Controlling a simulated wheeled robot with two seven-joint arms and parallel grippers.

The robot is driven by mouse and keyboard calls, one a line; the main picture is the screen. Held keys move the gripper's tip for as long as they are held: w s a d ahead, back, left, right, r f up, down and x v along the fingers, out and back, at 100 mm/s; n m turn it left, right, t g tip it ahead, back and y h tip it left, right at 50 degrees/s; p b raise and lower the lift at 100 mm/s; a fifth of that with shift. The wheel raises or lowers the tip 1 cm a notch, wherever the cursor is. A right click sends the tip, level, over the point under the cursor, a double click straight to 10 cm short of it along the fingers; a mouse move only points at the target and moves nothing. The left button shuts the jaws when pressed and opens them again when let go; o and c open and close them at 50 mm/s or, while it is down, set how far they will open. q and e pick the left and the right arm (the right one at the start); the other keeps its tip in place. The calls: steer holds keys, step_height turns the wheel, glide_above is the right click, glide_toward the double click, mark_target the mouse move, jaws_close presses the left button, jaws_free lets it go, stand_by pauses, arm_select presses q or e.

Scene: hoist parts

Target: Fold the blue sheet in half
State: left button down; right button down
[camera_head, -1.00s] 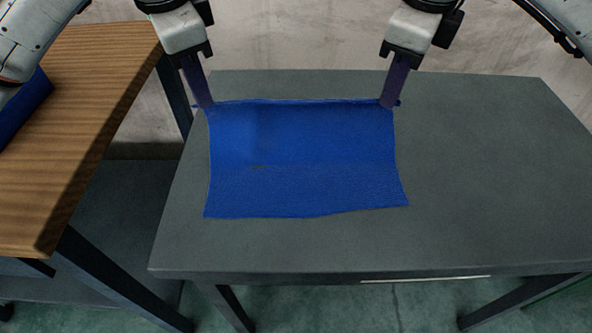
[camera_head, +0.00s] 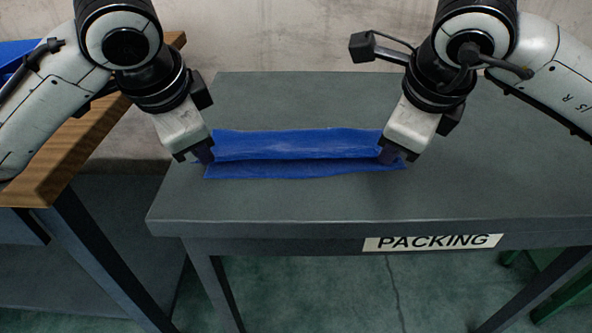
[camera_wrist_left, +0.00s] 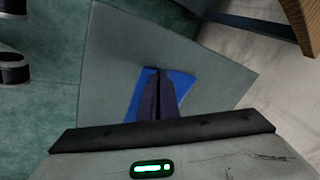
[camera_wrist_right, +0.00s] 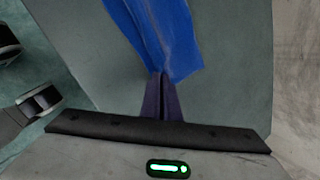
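The blue sheet (camera_head: 295,143) lies on the grey table, doubled over into a narrow strip. Its upper layer ends along a crease-like line, and a strip of the lower layer (camera_head: 290,171) shows in front of it. My left gripper (camera_head: 207,156) is at the sheet's left end, its fingers together on the cloth; the sheet also shows around them in the left wrist view (camera_wrist_left: 181,84). My right gripper (camera_head: 388,156) is at the right end, fingers together on a corner of the sheet, which runs away from it in the right wrist view (camera_wrist_right: 170,35).
The grey table (camera_head: 500,180) is otherwise clear, with free room to the right and in front. A "PACKING" label (camera_head: 432,242) is on its front edge. A wooden-topped table (camera_head: 85,145) stands to the left, with a blue item (camera_head: 15,52) on it.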

arm_select(q)
steer(key=shift+s+a+f, duration=0.1)
steer(key=shift+a+f, duration=0.05)
steer(key=shift+f, duration=0.4)
arm_select(e)
steer(key=shift+s+d+f, duration=0.1)
steer(key=shift+d+f, duration=0.15)
steer(key=shift+f, duration=0.4)
arm_select(q)
steer(key=c, duration=1.7)
jaws_free()
arm_select(e)
steer(key=c, duration=1.7)
jaws_free()
steer(key=shift+a+r, duration=0.1)
arm_select(q)
steer(key=shift+s, duration=0.1)
arm_select(e)
steer(key=shift+s+a, duration=0.1)
